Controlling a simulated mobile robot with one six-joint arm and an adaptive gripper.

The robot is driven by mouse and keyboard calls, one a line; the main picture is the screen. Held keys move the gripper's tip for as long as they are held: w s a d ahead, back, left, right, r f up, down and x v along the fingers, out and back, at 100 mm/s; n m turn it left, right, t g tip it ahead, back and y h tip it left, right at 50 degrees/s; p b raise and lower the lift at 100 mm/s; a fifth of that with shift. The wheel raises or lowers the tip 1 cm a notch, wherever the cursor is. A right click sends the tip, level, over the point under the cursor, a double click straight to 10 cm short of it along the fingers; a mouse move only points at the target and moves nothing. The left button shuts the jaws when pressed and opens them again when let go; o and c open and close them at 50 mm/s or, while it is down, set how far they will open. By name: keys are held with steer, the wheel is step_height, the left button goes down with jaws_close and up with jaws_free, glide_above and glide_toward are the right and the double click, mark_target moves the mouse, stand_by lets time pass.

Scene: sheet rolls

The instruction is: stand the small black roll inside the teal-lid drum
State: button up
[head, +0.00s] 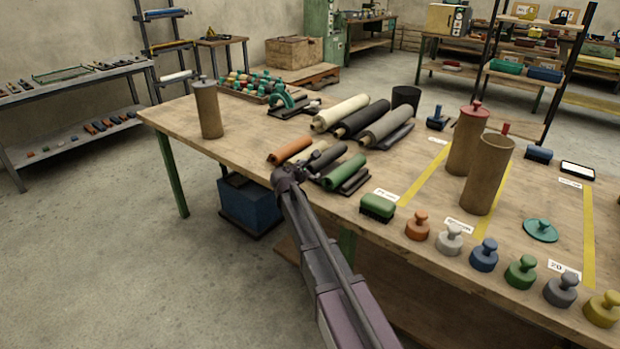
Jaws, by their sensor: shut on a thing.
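The small black roll (328,156) lies on the table between a small cream roll and a small green roll. My gripper (305,172) is at the near end of these small rolls, low over the table. It appears shut on the black roll, but its fingers are small, dark and partly hidden by my own wrist. A tall brown drum (488,173) stands open at the right. A teal lid (541,230) with a knob lies flat on the table to the right of that drum, apart from it.
A red-lidded drum (466,138) stands just behind the open one. A grey-lidded drum (205,108) stands at far left. Larger rolls (361,118) lie behind the small ones. A green brush (377,207) and several knobbed weights (484,255) line the front edge.

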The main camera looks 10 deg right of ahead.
steer(key=shift+f+b, duration=0.8)
steer(key=shift+f, duration=0.25)
steer(key=shift+f, duration=0.1)
steer(key=o, duration=1.1)
steer(key=p+v, duration=0.4)
steer(key=v, duration=0.8)
steer(key=shift+r, duration=0.2)
